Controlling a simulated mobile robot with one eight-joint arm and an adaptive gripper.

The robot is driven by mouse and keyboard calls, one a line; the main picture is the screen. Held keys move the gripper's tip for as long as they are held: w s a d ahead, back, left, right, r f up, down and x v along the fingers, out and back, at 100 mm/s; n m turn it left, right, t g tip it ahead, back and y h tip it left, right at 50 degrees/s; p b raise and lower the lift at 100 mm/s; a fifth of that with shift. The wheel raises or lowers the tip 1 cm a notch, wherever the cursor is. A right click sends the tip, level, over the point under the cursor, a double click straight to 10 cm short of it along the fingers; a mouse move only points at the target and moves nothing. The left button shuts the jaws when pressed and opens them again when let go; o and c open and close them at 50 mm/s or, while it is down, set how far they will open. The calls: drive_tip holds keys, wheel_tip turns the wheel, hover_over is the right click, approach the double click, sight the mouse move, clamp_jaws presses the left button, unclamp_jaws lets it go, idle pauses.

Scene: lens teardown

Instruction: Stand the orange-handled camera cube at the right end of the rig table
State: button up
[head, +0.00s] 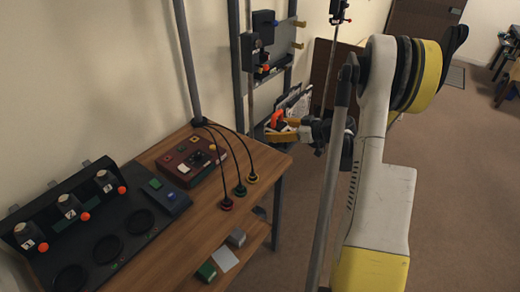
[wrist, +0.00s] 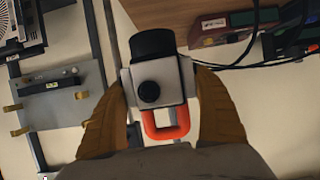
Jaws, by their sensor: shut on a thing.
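My gripper (wrist: 158,82) is shut on the orange-handled camera cube (wrist: 160,72), with one tan finger on each side of its pale body. In the wrist view the cube's black lens barrel points toward the top of the picture and its orange loop handle (wrist: 166,128) toward my palm. In the head view my gripper (head: 284,130) is near the far right corner of the wooden rig table (head: 256,180). The orange handle shows there (head: 277,118), but most of the cube is hidden by the fingers. I cannot tell its height over the table.
A dark red box (head: 193,162) and a black rack with numbered devices (head: 85,225) occupy the table's left and middle. Three cables run from a post (head: 187,65) to coloured plugs (head: 240,190). A wall frame with panels (head: 268,45) stands behind.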

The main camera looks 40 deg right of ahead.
drive_tip(key=w+a+f+b, duration=0.1)
drive_tip(key=f, duration=0.1)
drive_tip(key=w+a+f+b, duration=0.1)
drive_tip(key=w+f+b, duration=0.1)
drive_tip(key=f, duration=0.1)
drive_tip(key=w+a+f+b, duration=0.1)
drive_tip(key=w+f, duration=0.1)
drive_tip(key=f, duration=0.1)
drive_tip(key=shift+w+a, duration=0.2)
drive_tip(key=shift+a, duration=0.2)
drive_tip(key=o, duration=1.4)
drive_tip(key=shift+o, duration=0.2)
